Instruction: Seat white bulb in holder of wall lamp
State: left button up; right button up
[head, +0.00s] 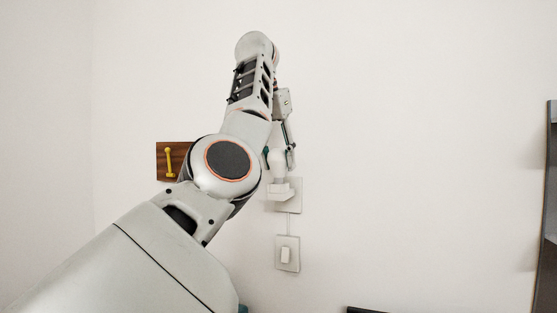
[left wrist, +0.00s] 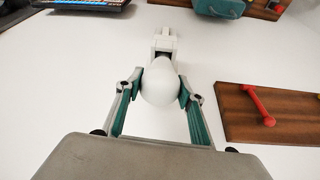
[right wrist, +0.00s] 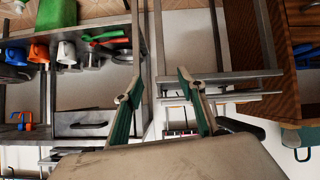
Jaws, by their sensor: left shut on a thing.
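The white bulb (left wrist: 161,84) is between the two green-padded fingers of my left gripper (left wrist: 160,88), which is shut on it. In the head view, the bulb (head: 276,160) is upright, directly above the white holder (head: 279,191) of the wall lamp, its lower end at or very near the holder's top. The holder also shows beyond the bulb in the left wrist view (left wrist: 164,43). The bulb's base is hidden there, so I cannot tell how deep it sits. My right gripper (right wrist: 161,88) is open and empty in the right wrist view, away from the lamp.
A white switch plate (head: 288,254) is on the wall below the lamp, joined by a thin cable. A wooden board with a yellow handle (head: 170,163) is left of the lamp. Metal shelving (right wrist: 142,60) with cups and tools is around my right gripper. The wall right of the lamp is bare.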

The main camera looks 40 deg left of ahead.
pick_arm(q)
jog(key=shift+f+b, duration=0.6)
jog(key=o, duration=1.2)
jog(key=shift+r, duration=0.1)
